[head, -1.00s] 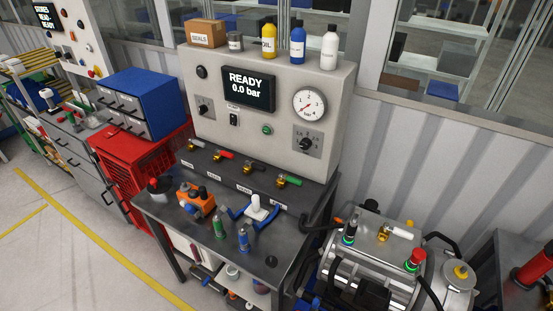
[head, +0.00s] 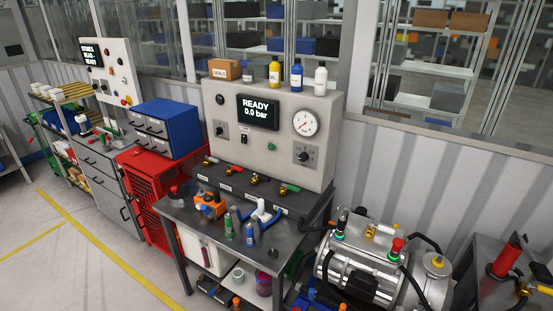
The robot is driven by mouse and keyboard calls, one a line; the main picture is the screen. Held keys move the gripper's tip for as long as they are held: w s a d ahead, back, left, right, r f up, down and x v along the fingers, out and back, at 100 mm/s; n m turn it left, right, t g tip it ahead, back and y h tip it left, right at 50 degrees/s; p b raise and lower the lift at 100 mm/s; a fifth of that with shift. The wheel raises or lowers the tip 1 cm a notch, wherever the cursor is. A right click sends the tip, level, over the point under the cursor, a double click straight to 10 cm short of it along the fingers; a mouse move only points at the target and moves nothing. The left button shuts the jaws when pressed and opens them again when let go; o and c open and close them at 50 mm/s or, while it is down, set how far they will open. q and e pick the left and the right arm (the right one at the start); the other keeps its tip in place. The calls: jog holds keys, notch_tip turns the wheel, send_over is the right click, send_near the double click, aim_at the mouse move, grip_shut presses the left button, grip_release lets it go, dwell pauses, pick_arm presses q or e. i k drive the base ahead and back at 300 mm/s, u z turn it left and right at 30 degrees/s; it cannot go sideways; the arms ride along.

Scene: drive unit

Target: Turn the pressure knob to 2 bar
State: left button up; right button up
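The pressure knob is most likely the black knob (head: 303,156) on a grey plate at the lower right of the upright test panel (head: 325,104), below the round gauge (head: 305,123). Its scale marks are too small to read. Another black knob (head: 219,130) sits on a plate at the left of the panel. The display (head: 258,112) reads "READY 0.0 bar". The gauge has a white face and a red needle; its numbers are not legible. Neither of my grippers shows in the head view.
The metal bench (head: 205,229) in front of the panel carries several valves, small bottles (head: 249,234) and an orange device (head: 211,206). A silver machine (head: 362,271) stands to the right. A red cabinet (head: 146,196) stands left. Open floor (head: 75,270) lies at front left.

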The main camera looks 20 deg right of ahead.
aim_at(303, 157)
jog(key=u, duration=0.5)
jog(key=i, duration=1.25)
jog(key=z, duration=0.45)
